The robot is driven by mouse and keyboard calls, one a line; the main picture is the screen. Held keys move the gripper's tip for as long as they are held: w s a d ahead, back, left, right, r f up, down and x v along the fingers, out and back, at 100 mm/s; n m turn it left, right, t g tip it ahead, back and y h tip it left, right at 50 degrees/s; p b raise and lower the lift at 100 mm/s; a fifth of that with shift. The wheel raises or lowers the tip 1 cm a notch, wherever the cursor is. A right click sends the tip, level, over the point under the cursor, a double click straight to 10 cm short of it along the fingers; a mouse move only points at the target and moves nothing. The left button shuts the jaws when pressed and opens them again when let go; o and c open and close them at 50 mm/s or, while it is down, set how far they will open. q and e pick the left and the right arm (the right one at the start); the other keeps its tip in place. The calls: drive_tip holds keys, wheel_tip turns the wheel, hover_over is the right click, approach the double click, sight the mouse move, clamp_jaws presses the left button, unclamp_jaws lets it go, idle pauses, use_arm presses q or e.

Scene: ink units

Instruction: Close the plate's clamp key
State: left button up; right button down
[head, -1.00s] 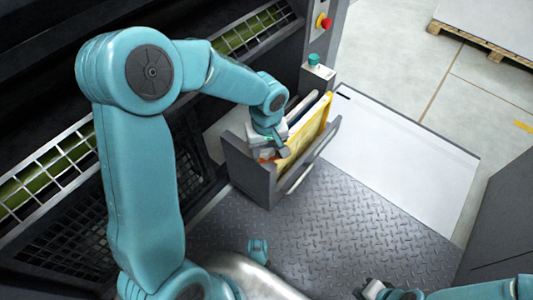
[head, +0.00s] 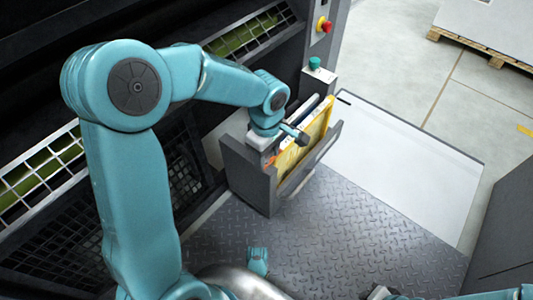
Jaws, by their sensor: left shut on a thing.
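My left gripper (head: 270,138) is at the top left end of a grey rack (head: 246,183). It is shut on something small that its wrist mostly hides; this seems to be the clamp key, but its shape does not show. A bit of orange-red (head: 270,161) shows just below the gripper. A yellow plate (head: 316,128) stands upright in the rack, right beside the gripper, with a pale sheet behind it. My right gripper (head: 379,293) shows only as a small part at the bottom edge; its jaws cannot be made out.
A dark machine with mesh guards (head: 45,170) and green rollers runs along the left. A post carries a red stop button (head: 326,27) and a teal knob (head: 314,63). Clear diamond-plate floor (head: 350,225) and a white panel (head: 400,160) lie to the right. A dark cabinet (head: 505,220) stands far right.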

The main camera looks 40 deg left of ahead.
idle(0.4)
use_arm(q)
drive_tip(key=o, duration=1)
wheel_tip(320, 180, up, 16)
drive_tip(key=p, duration=0.7)
drive_tip(key=shift+r, duration=0.15)
use_arm(e)
drive_tip(key=s+a+r+g, duration=0.1)
drive_tip(key=s+r, duration=0.2)
drive_tip(key=r, duration=0.4)
drive_tip(key=shift+s, duration=0.3)
drive_tip(key=shift+a, duration=0.1)
